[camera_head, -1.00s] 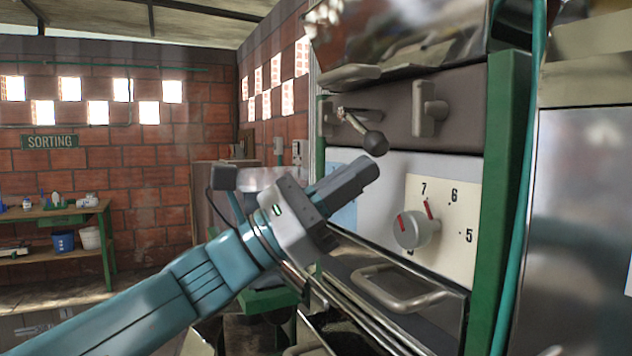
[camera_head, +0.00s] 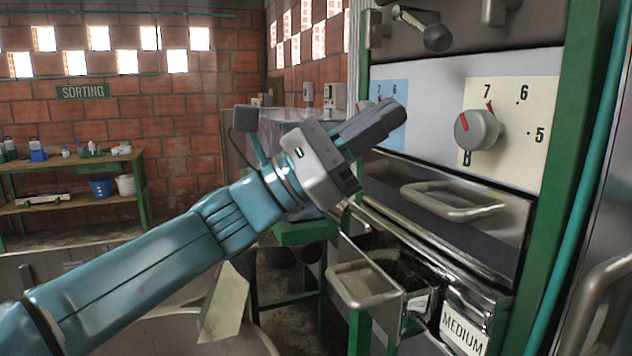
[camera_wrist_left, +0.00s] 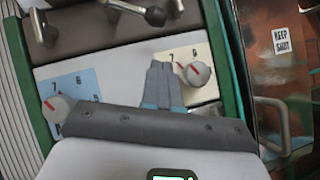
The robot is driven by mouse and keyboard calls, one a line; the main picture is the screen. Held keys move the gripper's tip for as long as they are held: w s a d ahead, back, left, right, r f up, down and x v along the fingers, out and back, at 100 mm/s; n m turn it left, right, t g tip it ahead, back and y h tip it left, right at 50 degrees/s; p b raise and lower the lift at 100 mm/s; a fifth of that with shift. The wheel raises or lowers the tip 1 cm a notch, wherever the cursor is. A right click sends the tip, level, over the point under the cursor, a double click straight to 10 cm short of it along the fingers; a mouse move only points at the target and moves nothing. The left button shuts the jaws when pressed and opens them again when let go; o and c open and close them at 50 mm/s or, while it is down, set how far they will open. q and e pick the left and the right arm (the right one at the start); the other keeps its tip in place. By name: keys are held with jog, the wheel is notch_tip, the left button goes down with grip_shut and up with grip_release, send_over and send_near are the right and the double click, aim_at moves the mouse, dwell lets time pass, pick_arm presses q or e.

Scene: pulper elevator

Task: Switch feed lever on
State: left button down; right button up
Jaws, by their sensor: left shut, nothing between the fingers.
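A lever with a dark ball knob (camera_head: 437,37) sticks out of the dark upper panel of the machine, at the top edge of the head view. It also shows at the top of the left wrist view (camera_wrist_left: 155,15). No label on it is readable. My left gripper (camera_head: 392,115) is shut and empty, below and left of the lever, in front of the pale dial panel and apart from the knob. In the left wrist view its closed fingers (camera_wrist_left: 162,82) point toward the panel, below the lever. My right gripper is not in view.
A grey dial knob (camera_head: 480,130) sits on a cream number plate, beside a blue plate (camera_head: 390,92) partly hidden by my gripper. Drawer handles (camera_head: 455,200) jut out below. A green post (camera_head: 575,110) stands right. A shelf bench (camera_head: 75,170) is far left.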

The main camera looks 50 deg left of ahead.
pick_arm(q)
jog(key=b+v, duration=0.2)
jog(key=v, duration=0.5)
jog(key=shift+s+d+f+b, duration=0.2)
jog(key=shift+f+b, duration=0.1)
jog(key=shift+b, duration=0.1)
